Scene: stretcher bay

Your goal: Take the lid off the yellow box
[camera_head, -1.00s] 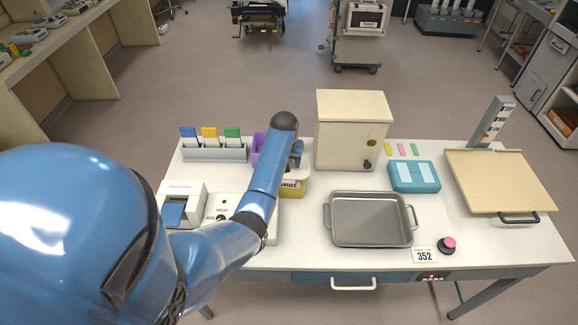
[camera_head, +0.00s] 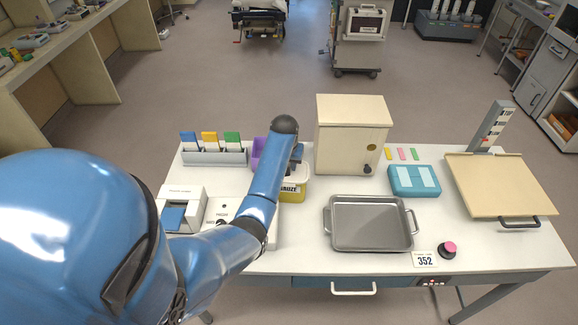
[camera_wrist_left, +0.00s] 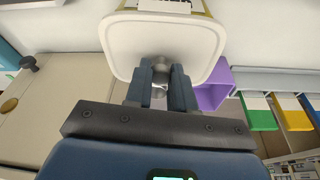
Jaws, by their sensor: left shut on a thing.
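The yellow box (camera_head: 293,195) with a GAUZE label stands on the white table, partly hidden behind my left arm. Its pale lid (camera_wrist_left: 125,45) fills the upper part of the left wrist view, with a strip of yellow beyond its edge. My left gripper (camera_wrist_left: 161,78) is shut on the round knob (camera_wrist_left: 161,64) in the lid's middle. In the head view my left gripper (camera_head: 295,158) is mostly hidden by the arm, just above the box. I cannot tell whether the lid rests on the box or is slightly raised. My right gripper is not in view.
A purple bin (camera_head: 257,150) stands close behind the box, and a cream cabinet (camera_head: 352,140) at its right. A metal tray (camera_head: 370,222) lies to the right, with a teal case (camera_head: 414,180) beyond. Card holders (camera_head: 215,157) stand at the left back.

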